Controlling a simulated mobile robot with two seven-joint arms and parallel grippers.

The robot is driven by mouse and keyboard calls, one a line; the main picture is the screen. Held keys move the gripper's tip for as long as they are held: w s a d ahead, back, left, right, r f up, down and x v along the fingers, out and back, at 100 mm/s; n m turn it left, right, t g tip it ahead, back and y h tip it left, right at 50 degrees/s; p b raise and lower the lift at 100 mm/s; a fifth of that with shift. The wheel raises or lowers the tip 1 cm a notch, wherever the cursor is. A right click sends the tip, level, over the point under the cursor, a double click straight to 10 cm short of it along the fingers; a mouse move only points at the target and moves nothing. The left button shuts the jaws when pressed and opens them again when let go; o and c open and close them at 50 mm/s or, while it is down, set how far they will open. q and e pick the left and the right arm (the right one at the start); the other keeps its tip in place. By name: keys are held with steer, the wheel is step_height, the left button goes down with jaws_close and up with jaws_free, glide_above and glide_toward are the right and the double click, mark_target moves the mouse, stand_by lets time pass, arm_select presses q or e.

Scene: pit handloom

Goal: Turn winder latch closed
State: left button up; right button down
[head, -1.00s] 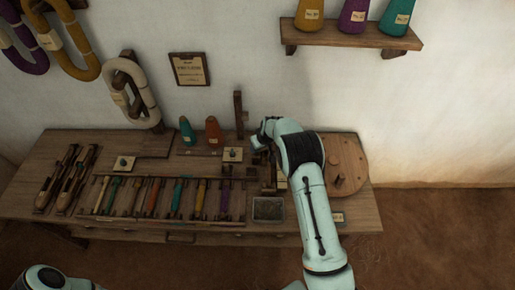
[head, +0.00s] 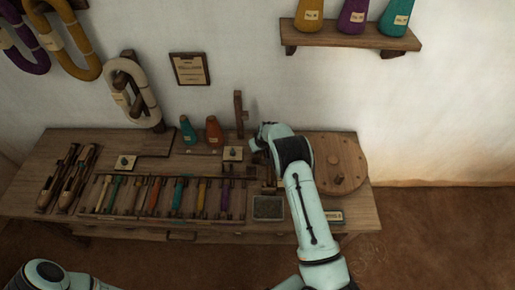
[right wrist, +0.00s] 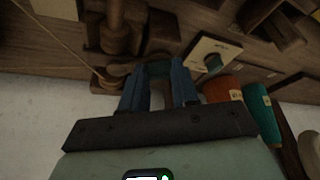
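My right gripper (right wrist: 158,82) reaches to the winder at the back right of the bench; its two blue fingers stand apart. A brown wooden piece (right wrist: 118,70), perhaps the winder latch, shows beside the left finger, near a wooden spindle (right wrist: 115,35). In the head view my right arm hides the fingertips and most of this spot. The latch's angle is not clear. My left gripper is out of view.
A round wooden disc (head: 340,165) lies right of my arm. A plate with a knob (head: 233,153), an orange cone (head: 213,132) and a teal cone (head: 188,129) stand close on the left. An upright post (head: 239,115) rises behind. A grey tray (head: 268,208) sits in front.

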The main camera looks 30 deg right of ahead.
arm_select(q)
steer(key=shift+w, duration=0.1)
arm_select(e)
steer(key=shift+w+a+r+m+h+p, duration=0.1)
steer(key=shift+m+h+p, duration=0.35)
steer(key=shift+m, duration=0.5)
steer(key=shift+w+a+r+m+h+p, duration=0.1)
steer(key=shift+m+h+p, duration=0.15)
steer(key=shift+m+p, duration=0.5)
steer(key=shift+f+m+g, duration=0.1)
steer(key=shift+m+g, duration=0.2)
steer(key=shift+m, duration=0.4)
arm_select(q)
steer(key=shift+t, duration=0.3)
steer(key=w+r, duration=0.3)
steer(key=shift+w, duration=0.2)
arm_select(e)
steer(key=shift+s+m+h, duration=0.1)
steer(key=shift+m+h, duration=0.3)
steer(key=shift+m, duration=0.1)
steer(key=shift+f, duration=0.1)
steer(key=c, duration=0.8)
jaws_free()
steer(key=shift+c, duration=0.2)
